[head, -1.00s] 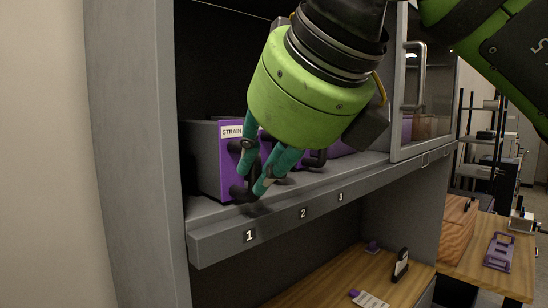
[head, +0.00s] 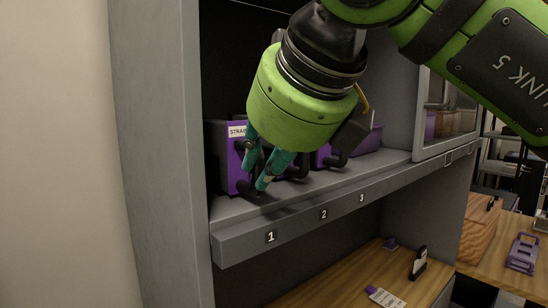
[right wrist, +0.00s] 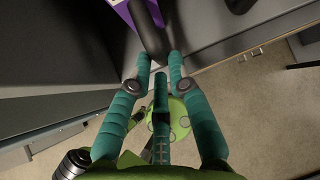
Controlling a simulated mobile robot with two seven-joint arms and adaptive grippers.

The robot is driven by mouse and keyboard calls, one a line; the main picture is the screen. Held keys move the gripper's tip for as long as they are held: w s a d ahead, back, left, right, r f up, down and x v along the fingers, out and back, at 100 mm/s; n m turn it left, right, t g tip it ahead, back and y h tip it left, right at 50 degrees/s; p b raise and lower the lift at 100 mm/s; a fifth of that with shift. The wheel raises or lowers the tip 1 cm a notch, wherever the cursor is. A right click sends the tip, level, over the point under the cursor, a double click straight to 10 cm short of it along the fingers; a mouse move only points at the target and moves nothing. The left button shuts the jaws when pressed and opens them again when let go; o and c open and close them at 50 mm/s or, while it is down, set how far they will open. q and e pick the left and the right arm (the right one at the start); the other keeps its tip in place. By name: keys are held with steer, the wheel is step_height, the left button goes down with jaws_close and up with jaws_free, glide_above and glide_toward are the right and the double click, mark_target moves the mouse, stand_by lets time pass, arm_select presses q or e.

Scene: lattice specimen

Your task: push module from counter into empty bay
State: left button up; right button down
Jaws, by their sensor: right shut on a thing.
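The module (head: 236,168) is a grey box with a purple front, a black handle and a white label reading "STRAIN". It sits upright on the shelf above number 1, its front set back from the shelf edge. My right gripper (head: 255,182) is in front of it, with its teal fingers shut on the handle. In the right wrist view, the gripper (right wrist: 160,62) has its fingertips on either side of the dark handle (right wrist: 152,32), below the purple front (right wrist: 131,13). The gripper hides part of the module front. My left gripper is not in view.
More purple modules (head: 321,157) with black handles stand to the right, partly hidden by my wrist. The grey shelf (head: 330,222) bears numbers 1, 2 and 3. A grey side panel (head: 160,170) stands close at left. A glazed door (head: 446,110) is at right. A wooden counter (head: 340,282) lies below.

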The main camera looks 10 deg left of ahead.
mark_target(224, 153)
steer(key=shift+w+a, duration=0.45)
steer(key=shift+a, duration=0.2)
steer(key=shift+r, duration=0.25)
stand_by(0.3)
steer(key=c, duration=1.1)
jaws_free()
steer(key=shift+w, duration=0.1)
steer(key=shift+o, duration=0.4)
steer(key=shift+w+a+f, duration=0.15)
steer(key=shift+a+f, duration=0.15)
steer(key=shift+a, duration=0.05)
steer(key=o, duration=0.4)
steer(key=shift+d, duration=0.2)
steer(key=shift+r, duration=0.1)
